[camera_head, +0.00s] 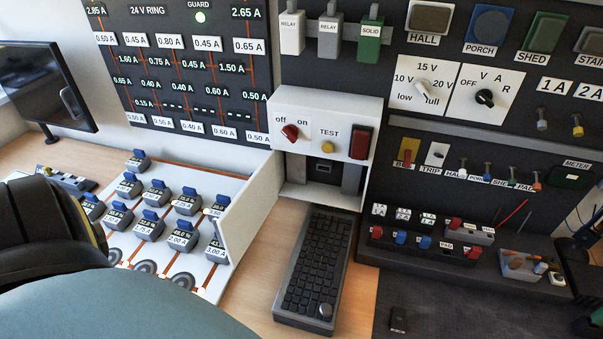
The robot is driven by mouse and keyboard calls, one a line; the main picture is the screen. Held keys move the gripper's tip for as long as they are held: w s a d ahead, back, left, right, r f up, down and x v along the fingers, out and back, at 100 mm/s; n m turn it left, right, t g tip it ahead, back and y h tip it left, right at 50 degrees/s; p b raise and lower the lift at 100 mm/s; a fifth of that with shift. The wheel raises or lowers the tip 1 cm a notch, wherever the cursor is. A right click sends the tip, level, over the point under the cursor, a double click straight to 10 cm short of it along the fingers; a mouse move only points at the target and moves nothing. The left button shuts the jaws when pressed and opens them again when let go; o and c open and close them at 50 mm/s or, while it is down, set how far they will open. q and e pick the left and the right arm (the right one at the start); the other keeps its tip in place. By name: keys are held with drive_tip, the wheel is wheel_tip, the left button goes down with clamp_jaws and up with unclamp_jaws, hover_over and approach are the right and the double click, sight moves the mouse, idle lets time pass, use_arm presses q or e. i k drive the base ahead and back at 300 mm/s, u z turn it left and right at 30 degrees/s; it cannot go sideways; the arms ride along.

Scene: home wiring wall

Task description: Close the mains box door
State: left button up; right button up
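The mains box (343,111) is a white box on the dark wall panel, with an off/on red knob, a yellow TEST button and a red switch on its front. Below that front is an open recess with a small dark device (325,174) inside. A plain white panel, which looks like the box door (250,207), stands open at the left side of the recess and sticks out toward me over the desk. Neither gripper's fingers show. A large dark and teal part of my own body fills the lower left.
A white board (196,282) with several blue-topped blocks lies left of the door. A black keyboard (313,266) lies below the recess, right of the door. A dark screen (43,86) stands at the left. A small open tray (519,267) is at the right.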

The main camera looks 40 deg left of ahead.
sight(236, 229)
drive_tip(key=z, duration=1.25)
drive_tip(key=k, duration=1.75)
drive_tip(key=u, duration=1.55)
drive_tip(key=i, duration=0.5)
